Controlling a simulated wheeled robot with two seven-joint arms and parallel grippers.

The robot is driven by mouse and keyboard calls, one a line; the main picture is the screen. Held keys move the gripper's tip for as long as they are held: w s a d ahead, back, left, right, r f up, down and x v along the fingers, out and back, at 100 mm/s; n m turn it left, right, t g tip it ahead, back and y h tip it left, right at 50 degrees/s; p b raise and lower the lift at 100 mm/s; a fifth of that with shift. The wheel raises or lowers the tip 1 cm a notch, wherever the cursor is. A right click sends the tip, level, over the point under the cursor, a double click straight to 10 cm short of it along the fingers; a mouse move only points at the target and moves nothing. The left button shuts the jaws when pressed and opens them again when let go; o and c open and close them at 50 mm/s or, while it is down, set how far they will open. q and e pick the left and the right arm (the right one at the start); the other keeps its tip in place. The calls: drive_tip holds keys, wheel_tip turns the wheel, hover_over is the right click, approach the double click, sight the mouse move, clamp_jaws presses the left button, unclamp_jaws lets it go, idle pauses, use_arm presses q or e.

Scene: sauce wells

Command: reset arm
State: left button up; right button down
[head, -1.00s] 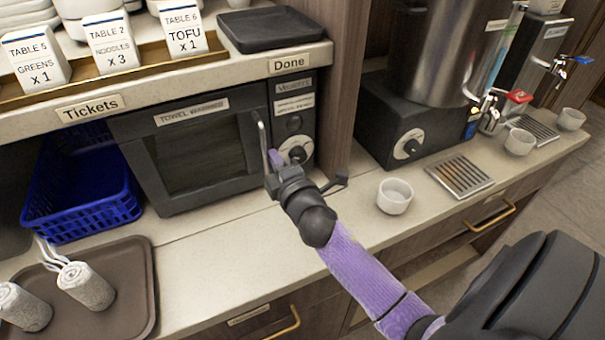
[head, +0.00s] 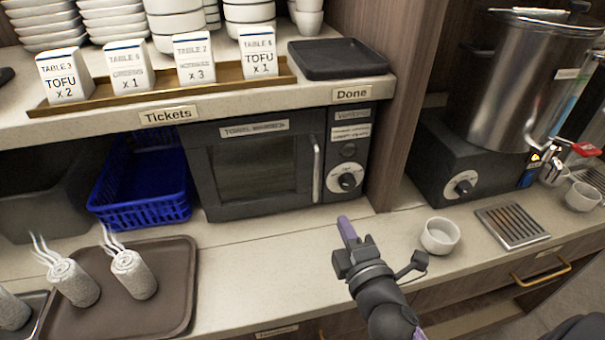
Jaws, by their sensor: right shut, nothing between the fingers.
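My right gripper (head: 346,232) is shut and empty. It is above the counter in front of the towel warmer (head: 255,165), apart from it. The warmer's door is closed, with its silver handle (head: 317,168) upright at the door's right and a dial (head: 346,179) beside it. My left gripper is not in the head view.
A white cup (head: 439,236) stands on the counter (head: 250,265) just right of my right gripper. Rolled steaming towels (head: 134,274) lie on a brown tray (head: 180,310) at the lower left. A blue basket (head: 140,215), a metal urn (head: 510,75) and a drip grate (head: 512,226) are around.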

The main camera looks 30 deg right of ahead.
drive_tip(key=s+f+m+g, duration=0.1)
drive_tip(key=f+m+g, duration=0.1)
drive_tip(key=m, duration=0.1)
drive_tip(key=s+f+m+g, duration=0.2)
drive_tip(key=m, duration=0.1)
drive_tip(key=s+a+f+m+g+h, duration=0.1)
drive_tip(key=s+f+m+g, duration=0.1)
drive_tip(key=m, duration=0.1)
drive_tip(key=shift+s+m+g, duration=0.1)
drive_tip(key=shift+m+g, duration=0.3)
drive_tip(key=s+a+f+m+g+y, duration=0.45)
drive_tip(key=s+a+g, duration=0.35)
drive_tip(key=s, duration=0.3)
wheel_tip(320, 180, down, 16)
drive_tip(key=s+g, duration=0.1)
drive_tip(key=s, duration=0.1)
drive_tip(key=s+d+f+n+g, duration=0.1)
drive_tip(key=s+d+f, duration=0.2)
drive_tip(key=s+f, duration=0.9)
drive_tip(key=shift+s+f, duration=0.15)
drive_tip(key=shift+s, duration=0.75)
drive_tip(key=shift+d, duration=0.1)
